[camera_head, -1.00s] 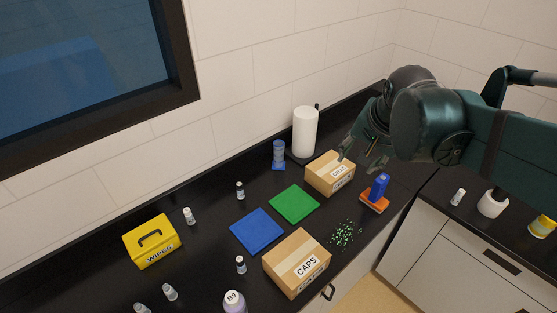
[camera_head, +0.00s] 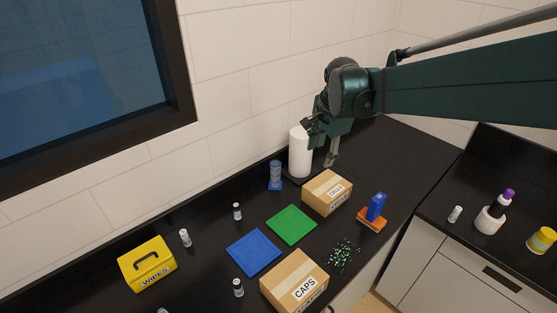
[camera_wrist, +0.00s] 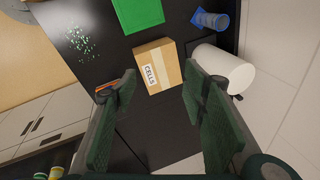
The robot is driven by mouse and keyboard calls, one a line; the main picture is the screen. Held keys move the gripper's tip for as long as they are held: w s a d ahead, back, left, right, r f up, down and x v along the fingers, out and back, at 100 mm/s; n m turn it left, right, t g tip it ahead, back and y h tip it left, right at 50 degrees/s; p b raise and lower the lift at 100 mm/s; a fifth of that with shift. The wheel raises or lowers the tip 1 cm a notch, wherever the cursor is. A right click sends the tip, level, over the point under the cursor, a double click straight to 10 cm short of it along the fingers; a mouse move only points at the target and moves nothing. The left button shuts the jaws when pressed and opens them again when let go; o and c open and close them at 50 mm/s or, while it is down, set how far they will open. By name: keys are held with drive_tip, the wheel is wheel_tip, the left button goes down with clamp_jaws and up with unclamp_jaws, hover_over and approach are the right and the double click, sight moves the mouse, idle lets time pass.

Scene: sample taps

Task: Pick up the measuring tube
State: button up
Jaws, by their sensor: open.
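The measuring tube (camera_head: 275,174) is a blue, see-through cylinder on a blue foot. It stands upright on the black counter near the wall, left of the white paper roll. In the wrist view the tube (camera_wrist: 210,19) shows at the top, right of centre, beyond the roll. My gripper (camera_head: 320,150) is in the air by the roll and above the CELLS box, to the right of the tube and apart from it. In the wrist view my gripper (camera_wrist: 159,82) has its fingers wide apart with nothing held between them.
The paper roll (camera_head: 299,153) stands between my gripper and the tube. The CELLS box (camera_head: 322,190), green mat (camera_head: 290,224), blue mat (camera_head: 253,251) and CAPS box (camera_head: 287,278) lie in front. A blue bottle (camera_head: 376,207) stands on an orange base at right.

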drive_tip(key=w+a+f+m+g, duration=0.2)
drive_tip(key=w+a+f+m, duration=0.3)
drive_tip(key=w+a+f, duration=0.55)
drive_tip(key=m+g+p, duration=0.1)
drive_tip(key=m, duration=0.4)
hover_over(275, 179)
drive_tip(key=w, duration=0.2)
drive_tip(key=shift+h, duration=0.3)
drive_tip(key=f, duration=1.1)
drive_tip(key=shift+w+d+f, duration=0.1)
drive_tip(key=shift+d+f, duration=0.1)
drive_tip(key=shift+f, duration=0.2)
drive_tip(key=shift+w+a+f, duration=0.1)
drive_tip(key=shift+a+f, duration=0.1)
drive_tip(key=shift+f, duration=0.25)
drive_tip(key=shift+f, duration=1.3)
drive_tip(key=shift+f+p, duration=0.4)
drive_tip(key=shift+f, duration=2.2)
